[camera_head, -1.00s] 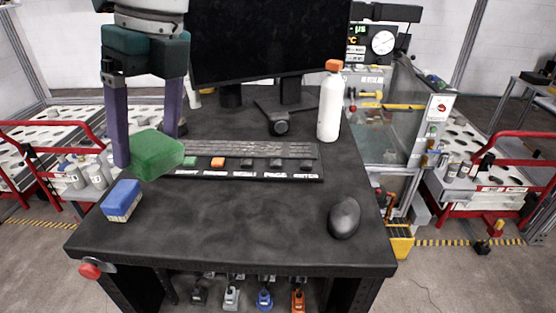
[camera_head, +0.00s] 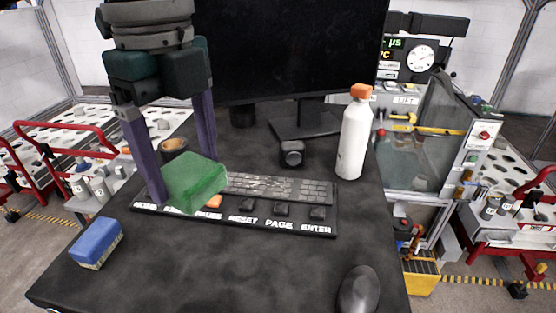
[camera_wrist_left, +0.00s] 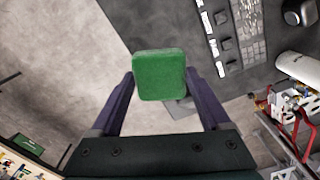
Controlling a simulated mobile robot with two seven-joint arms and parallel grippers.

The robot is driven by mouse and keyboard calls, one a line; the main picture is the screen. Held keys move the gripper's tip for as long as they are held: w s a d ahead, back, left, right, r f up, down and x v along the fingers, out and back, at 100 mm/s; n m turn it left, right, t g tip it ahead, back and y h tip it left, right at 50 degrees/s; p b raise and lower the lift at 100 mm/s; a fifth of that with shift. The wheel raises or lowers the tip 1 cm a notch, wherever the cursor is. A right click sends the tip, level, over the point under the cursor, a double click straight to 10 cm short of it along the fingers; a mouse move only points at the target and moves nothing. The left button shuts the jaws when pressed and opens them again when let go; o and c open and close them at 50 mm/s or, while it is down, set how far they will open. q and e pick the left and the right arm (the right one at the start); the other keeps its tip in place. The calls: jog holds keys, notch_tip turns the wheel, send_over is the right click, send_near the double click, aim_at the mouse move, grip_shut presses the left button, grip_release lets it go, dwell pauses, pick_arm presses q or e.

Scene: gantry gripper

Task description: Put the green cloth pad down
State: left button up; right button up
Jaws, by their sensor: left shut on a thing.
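The green cloth pad (camera_head: 194,183) is a thick block between the purple fingers of my left gripper (camera_head: 184,172). The gripper is shut on it and holds it in front of the left part of the keyboard, hiding some keys. In the left wrist view the pad (camera_wrist_left: 160,75) sits between the fingertips, with the dark desk and the grey floor seen beyond it. The gap between pad and desk is hard to judge. My right gripper is in neither view.
On the black desk (camera_head: 240,265) are a keyboard (camera_head: 275,190), a blue sponge (camera_head: 96,242) at left, a mouse (camera_head: 359,290) at front right, a white bottle (camera_head: 354,137) with an orange cap, and a monitor (camera_head: 290,50). The desk front between sponge and mouse is clear.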

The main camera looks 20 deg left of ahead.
aim_at(216, 280)
pick_arm(q)
notch_tip(216, 280, down, 20)
jog(key=b, duration=1.6)
jog(key=shift+r, duration=0.2)
jog(key=o, duration=1.2)
jog(key=shift+c, duration=0.2)
jog(key=shift+f, duration=0.4)
notch_tip(216, 280, up, 10)
jog(key=b, duration=0.3)
jog(key=shift+d+r, duration=0.2)
jog(key=shift+d, duration=0.15)
jog(key=shift+s, duration=0.15)
